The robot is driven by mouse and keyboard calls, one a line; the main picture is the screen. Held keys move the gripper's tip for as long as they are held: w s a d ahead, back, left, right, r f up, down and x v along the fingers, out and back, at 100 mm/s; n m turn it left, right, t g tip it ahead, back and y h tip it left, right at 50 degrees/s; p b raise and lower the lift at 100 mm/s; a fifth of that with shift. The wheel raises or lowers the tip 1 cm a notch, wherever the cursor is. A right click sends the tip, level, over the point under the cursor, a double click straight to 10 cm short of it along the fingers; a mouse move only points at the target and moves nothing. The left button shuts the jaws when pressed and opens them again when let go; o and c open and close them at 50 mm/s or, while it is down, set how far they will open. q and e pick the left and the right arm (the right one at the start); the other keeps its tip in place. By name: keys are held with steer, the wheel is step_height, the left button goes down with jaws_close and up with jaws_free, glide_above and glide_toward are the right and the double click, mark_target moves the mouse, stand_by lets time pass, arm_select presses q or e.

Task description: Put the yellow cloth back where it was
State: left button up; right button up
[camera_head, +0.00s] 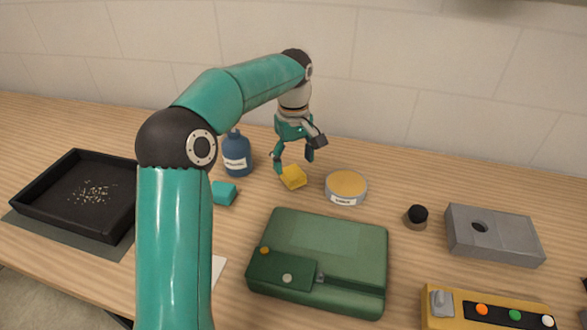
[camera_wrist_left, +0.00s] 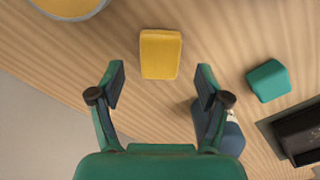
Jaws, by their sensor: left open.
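The yellow cloth (camera_head: 293,178) is a small folded block lying on the wooden table, between the blue bottle and the round tin in the head view. In the left wrist view the cloth (camera_wrist_left: 160,54) lies just beyond my fingertips, roughly centred between them. My left gripper (camera_head: 292,160) is open and empty, pointing down above the cloth; its two fingers also show in the left wrist view (camera_wrist_left: 160,86). The fingers appear apart from the cloth. My right gripper is not in view.
A blue bottle (camera_head: 236,154) and teal block (camera_head: 223,193) stand left of the cloth, a round tin (camera_head: 346,187) right. A green case (camera_head: 340,250) lies in front. A black tray (camera_head: 75,200) sits left; a dark knob (camera_head: 416,216), grey block (camera_head: 495,235) and yellow button box (camera_head: 485,310) right.

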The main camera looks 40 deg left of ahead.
mark_target(293, 173)
arm_select(q)
step_height(293, 173, up, 8)
steer(key=p, duration=0.1)
steer(key=shift+f, duration=0.25)
steer(key=shift+s, duration=0.1)
